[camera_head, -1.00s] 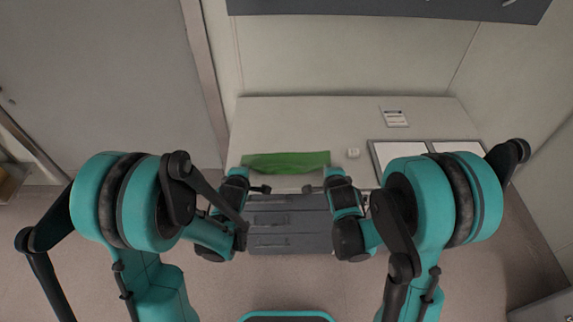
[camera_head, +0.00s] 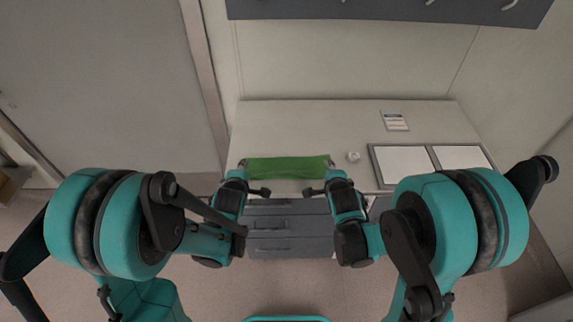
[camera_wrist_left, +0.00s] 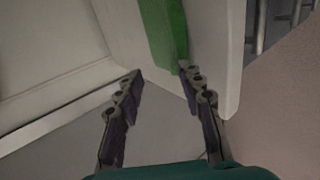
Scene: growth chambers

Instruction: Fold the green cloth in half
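The green cloth (camera_head: 287,168) lies along the front edge of the white worktop, as a wide narrow strip. My left gripper (camera_head: 254,177) is at the cloth's left end and my right gripper (camera_head: 320,178) is at its right end. Both show their fingers spread apart. In the left wrist view, the left gripper (camera_wrist_left: 165,95) has a clear gap between its fingers. There the green cloth (camera_wrist_left: 165,30) shows beyond the right finger's tip. I cannot tell whether either gripper touches the cloth.
The white worktop (camera_head: 300,125) is clear behind the cloth. A small white object (camera_head: 353,157), two framed white panels (camera_head: 403,160) and a label card (camera_head: 395,121) are to the right. Grey drawers (camera_head: 285,222) stand below the front edge.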

